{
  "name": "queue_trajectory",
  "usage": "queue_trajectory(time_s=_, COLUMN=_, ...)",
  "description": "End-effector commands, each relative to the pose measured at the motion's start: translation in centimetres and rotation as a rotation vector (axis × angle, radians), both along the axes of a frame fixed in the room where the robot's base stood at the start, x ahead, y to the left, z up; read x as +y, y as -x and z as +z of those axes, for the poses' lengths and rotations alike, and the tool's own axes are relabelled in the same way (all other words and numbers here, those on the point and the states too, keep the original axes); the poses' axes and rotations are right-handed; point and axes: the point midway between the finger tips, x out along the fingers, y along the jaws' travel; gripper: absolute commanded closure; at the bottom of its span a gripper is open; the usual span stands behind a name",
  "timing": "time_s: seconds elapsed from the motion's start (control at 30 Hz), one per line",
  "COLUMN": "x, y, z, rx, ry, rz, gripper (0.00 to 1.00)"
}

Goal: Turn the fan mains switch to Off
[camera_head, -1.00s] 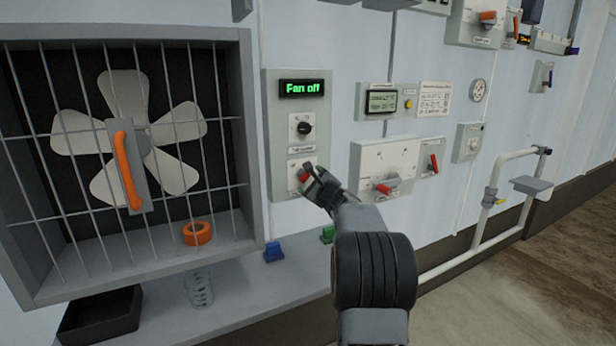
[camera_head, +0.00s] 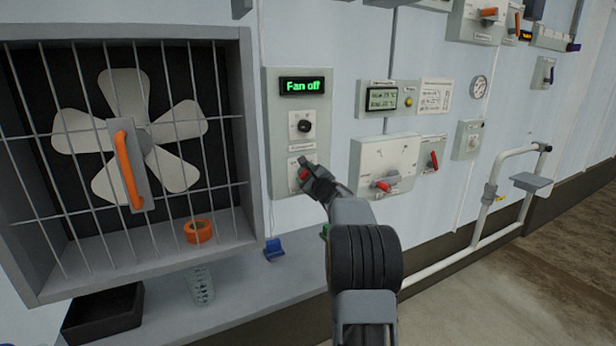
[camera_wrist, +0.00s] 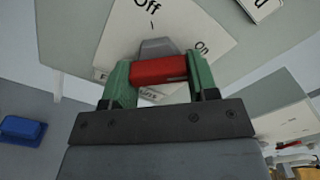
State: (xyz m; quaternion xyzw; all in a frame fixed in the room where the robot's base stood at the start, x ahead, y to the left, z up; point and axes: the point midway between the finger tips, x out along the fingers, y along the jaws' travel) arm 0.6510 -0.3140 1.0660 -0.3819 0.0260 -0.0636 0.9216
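The fan mains switch (camera_head: 303,174) is a red handle on a pale plate low on the grey fan panel (camera_head: 285,187). In the wrist view the red handle (camera_wrist: 159,69) lies between the green fingers of my gripper (camera_wrist: 160,82), which appear to touch it on both sides. A grey part of the switch (camera_wrist: 157,47) points toward the "Off" mark (camera_wrist: 148,8); "on" is printed to the right. In the head view my gripper (camera_head: 307,173) partly hides the switch.
A black knob (camera_head: 306,126) sits above the switch. The caged fan (camera_head: 140,140) with an orange handle is to the left. A box with a red handle (camera_head: 384,154) is close on the right. A blue block (camera_head: 274,250) lies on the ledge below.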

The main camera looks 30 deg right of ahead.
Motion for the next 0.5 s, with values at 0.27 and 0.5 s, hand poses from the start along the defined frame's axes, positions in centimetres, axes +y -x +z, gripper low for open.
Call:
queue_trajectory(time_s=0.27, x=-0.02, y=0.01, z=0.02, rx=-0.001, ry=0.001, rz=-0.001, gripper=0.70)
queue_trajectory(time_s=0.5, x=-0.04, y=0.02, z=-0.33, rx=0.006, ry=0.047, rz=-0.001, gripper=0.70)
